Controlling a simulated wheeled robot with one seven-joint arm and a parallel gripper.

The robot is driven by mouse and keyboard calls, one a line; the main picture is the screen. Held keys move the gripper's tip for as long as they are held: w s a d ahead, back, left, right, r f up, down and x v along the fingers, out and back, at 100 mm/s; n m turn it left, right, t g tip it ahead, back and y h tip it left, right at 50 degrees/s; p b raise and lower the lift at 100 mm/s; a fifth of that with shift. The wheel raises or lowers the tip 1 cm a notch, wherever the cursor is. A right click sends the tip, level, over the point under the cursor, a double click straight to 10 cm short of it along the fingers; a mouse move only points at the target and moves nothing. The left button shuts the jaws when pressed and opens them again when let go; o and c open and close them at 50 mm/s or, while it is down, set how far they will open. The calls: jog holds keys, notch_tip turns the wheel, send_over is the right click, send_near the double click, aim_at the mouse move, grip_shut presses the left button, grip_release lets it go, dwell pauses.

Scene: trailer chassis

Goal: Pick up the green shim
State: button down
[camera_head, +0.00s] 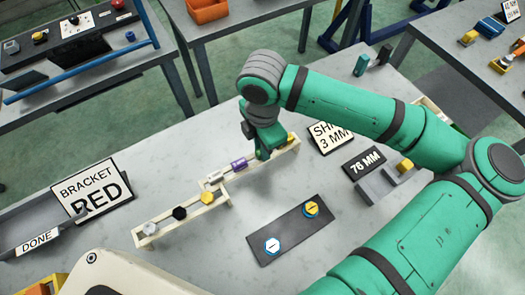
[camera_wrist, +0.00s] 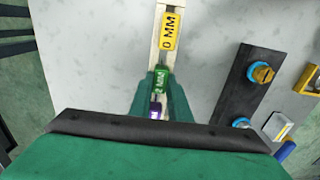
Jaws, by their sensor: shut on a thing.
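The green shim (camera_wrist: 161,80) shows in the wrist view between the fingers of my gripper (camera_wrist: 162,86), which is shut on it. The shim is in line with a narrow cream rack (camera_wrist: 156,50); whether it still touches the rack I cannot tell. In the head view my gripper (camera_head: 266,152) is over the right part of the cream rack (camera_head: 262,172), and the shim is hidden by the fingers. A purple piece (camera_head: 239,163) sits in the rack just left of my gripper. It also shows in the wrist view (camera_wrist: 155,109), below the green shim.
A second cream rack (camera_head: 180,222) holds several small pieces. A dark plate (camera_head: 290,230) with blue-ringed posts lies in front. A BRACKET RED sign (camera_head: 93,193) and a DONE tray (camera_head: 38,240) are at left. A 76 MM sign (camera_head: 364,163) stands at right.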

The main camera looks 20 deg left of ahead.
jog(key=shift+r, duration=0.15)
notch_tip(320, 180, up, 10)
dwell(0.5)
jog(key=shift+w, duration=0.1)
